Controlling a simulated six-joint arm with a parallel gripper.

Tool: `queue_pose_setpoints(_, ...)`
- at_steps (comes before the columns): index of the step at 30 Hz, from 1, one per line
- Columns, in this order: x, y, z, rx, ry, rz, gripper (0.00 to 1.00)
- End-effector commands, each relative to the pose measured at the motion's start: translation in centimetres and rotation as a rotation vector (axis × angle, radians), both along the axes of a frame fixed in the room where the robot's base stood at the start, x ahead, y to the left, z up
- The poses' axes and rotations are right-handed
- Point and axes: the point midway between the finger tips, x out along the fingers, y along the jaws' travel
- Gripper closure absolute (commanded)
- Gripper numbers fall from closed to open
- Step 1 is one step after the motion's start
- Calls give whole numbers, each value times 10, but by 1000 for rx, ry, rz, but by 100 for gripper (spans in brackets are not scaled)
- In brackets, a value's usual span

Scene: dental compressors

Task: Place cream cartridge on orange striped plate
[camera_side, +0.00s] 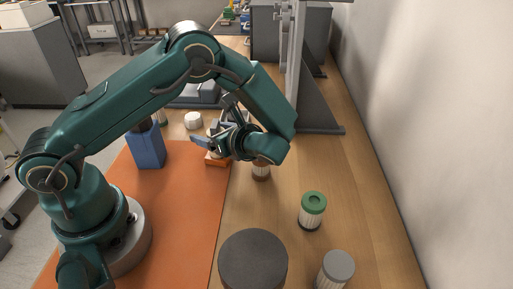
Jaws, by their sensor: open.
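My gripper (208,146) is open and reaches down and left over a small orange block-like plate (217,161). The plate sits by the far right edge of the orange mat, and my gripper covers much of its top, so I cannot make out its stripes. A small pale patch shows between the gripper and the plate; I cannot tell whether it is the cream cartridge. A short whitish cylinder (193,120) stands behind the gripper, apart from it. I cannot tell whether this one is the cream cartridge.
A brown-based cartridge (261,171) stands just right of the gripper, partly behind my arm. A green-topped cartridge (312,211), a grey-topped one (336,270) and a dark round drum (253,262) stand nearer. A blue bin (147,150) is left. A grey upright frame (318,115) stands behind.

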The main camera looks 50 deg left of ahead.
Motion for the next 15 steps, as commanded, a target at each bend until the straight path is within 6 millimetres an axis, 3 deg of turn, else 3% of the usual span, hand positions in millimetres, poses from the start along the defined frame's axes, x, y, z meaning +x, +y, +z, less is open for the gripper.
queue_pose_setpoints(4, 0, 0, 3, 0, -1, -1, 23)
queue_pose_setpoints(7, 1, -12, 8, 1, -5, -3, 23)
queue_pose_setpoints(15, 1, -66, 29, -2, -5, -6, 23)
